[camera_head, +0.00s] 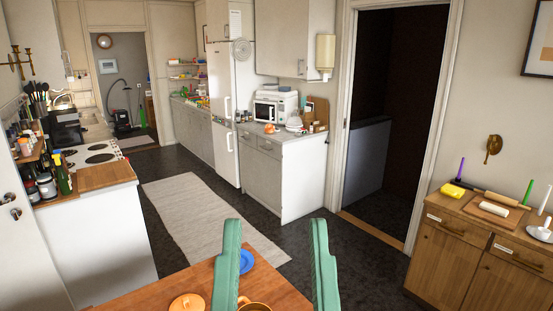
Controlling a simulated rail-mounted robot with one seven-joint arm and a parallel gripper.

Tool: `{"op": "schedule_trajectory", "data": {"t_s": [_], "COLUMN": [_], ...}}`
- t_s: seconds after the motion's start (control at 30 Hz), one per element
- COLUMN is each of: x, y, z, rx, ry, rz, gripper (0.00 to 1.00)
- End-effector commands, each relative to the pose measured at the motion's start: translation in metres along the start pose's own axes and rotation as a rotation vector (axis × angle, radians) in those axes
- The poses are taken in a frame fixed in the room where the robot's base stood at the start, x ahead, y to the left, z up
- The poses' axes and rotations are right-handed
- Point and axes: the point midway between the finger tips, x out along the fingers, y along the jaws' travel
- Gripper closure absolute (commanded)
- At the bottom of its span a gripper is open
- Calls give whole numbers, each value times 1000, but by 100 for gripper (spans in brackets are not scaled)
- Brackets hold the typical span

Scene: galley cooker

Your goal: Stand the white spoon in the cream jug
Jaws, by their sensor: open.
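My gripper (276,225) shows at the bottom centre as two green fingers pointing up the picture. The fingers stand wide apart and nothing is visible between their tips. They are above the wooden table (160,292), in front of part of it. I cannot make out the white spoon or the cream jug in this view. A blue round thing (246,261) lies on the table, partly behind the left finger. An orange-brown round thing (187,303) and the rim of a brownish vessel (254,306) show at the bottom edge.
A counter (280,142) with a microwave (273,107) stands behind. A hob counter (105,178) is at left. A pale rug (212,215) covers open floor.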

Motion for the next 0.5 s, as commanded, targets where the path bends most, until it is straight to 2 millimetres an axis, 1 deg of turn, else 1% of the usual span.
{"op": "schedule_trajectory", "data": {"t_s": [0.03,0.17,0.2,0.3,0.4,0.5], "x": [27,65,78,105,125,136], "y": [0,-1,-2,-2,-3,-3], "z": [-39,-93,-110,-149,-177,-193], "rx": [1,4,5,8,10,11], "ry": [-1,-2,-2,-3,-4,-5], "rz": [0,-2,-2,-3,-4,-5], "gripper": [55,55,55,55,55,55]}}
